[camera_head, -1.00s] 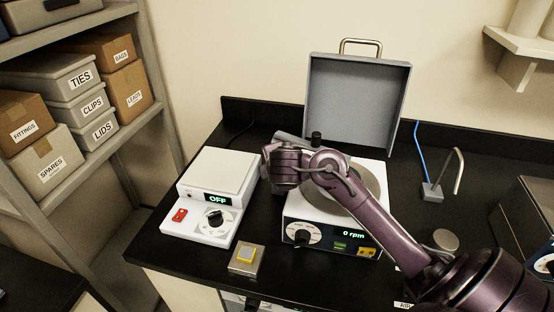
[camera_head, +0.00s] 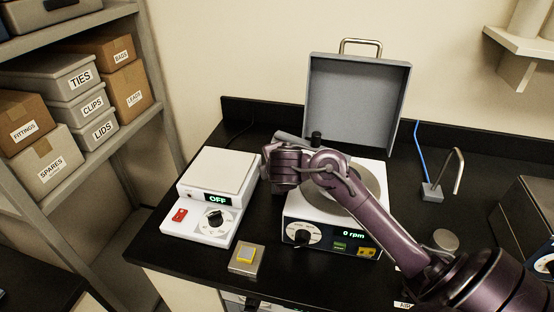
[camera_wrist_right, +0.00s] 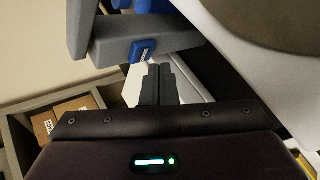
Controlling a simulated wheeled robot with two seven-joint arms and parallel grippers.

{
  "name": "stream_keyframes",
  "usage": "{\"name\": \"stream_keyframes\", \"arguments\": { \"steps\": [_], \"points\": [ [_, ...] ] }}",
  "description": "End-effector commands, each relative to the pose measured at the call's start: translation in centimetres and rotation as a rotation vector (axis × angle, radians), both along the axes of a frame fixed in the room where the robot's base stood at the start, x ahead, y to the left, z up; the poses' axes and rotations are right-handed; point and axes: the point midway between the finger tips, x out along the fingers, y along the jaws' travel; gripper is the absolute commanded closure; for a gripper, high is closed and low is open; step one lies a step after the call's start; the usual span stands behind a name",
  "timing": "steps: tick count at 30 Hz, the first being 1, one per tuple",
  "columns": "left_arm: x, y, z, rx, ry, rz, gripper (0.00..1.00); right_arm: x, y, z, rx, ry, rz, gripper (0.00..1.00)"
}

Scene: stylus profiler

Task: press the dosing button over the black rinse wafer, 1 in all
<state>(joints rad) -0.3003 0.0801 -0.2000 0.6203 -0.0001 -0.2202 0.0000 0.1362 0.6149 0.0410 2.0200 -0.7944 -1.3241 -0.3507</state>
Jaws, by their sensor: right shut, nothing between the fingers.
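In the right wrist view, a blue button (camera_wrist_right: 143,49) with a small, unreadable white label sits on the end of a grey arm (camera_wrist_right: 115,47). My right gripper (camera_wrist_right: 158,68) is shut and empty, its fingertips just below and right of the blue button; I cannot tell whether they touch it. In the head view my right arm reaches over the white spin unit (camera_head: 300,212), which reads 0 rpm, and its wrist hides the gripper. The unit's round bowl (camera_head: 372,180) is partly covered by my arm. I cannot make out a black wafer. My left gripper is not in view.
A raised grey lid (camera_head: 357,105) stands behind the unit. A white hotplate (camera_head: 218,172) reading OFF is to its left. A small metal block (camera_head: 246,259) lies in front. A bent metal tube (camera_head: 458,170) stands at right. Shelves with boxes fill the left.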

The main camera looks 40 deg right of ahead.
Motion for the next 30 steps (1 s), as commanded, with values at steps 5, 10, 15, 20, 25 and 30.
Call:
{"name": "stream_keyframes", "arguments": {
  "steps": [5, 10, 15, 20, 25, 30],
  "points": [
    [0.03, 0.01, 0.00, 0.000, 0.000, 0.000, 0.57, 0.00, 0.00, 0.00, 0.000, 0.000, 0.000, 1.00],
    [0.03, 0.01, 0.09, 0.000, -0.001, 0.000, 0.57, 0.11, -0.15, 0.04, -0.001, 0.000, -0.001, 1.00],
    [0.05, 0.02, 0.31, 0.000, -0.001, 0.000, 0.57, 0.47, -0.59, 0.11, -0.001, 0.000, 0.000, 1.00],
    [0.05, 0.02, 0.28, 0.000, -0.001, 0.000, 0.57, 0.55, -0.65, 0.03, 0.000, 0.000, 0.000, 1.00],
    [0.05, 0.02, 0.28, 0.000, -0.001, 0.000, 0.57, 0.55, -0.65, 0.03, 0.000, 0.000, 0.000, 1.00],
    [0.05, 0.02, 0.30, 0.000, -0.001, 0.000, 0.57, 0.62, -0.73, 0.04, 0.000, 0.000, 0.000, 1.00]
  ]
}}
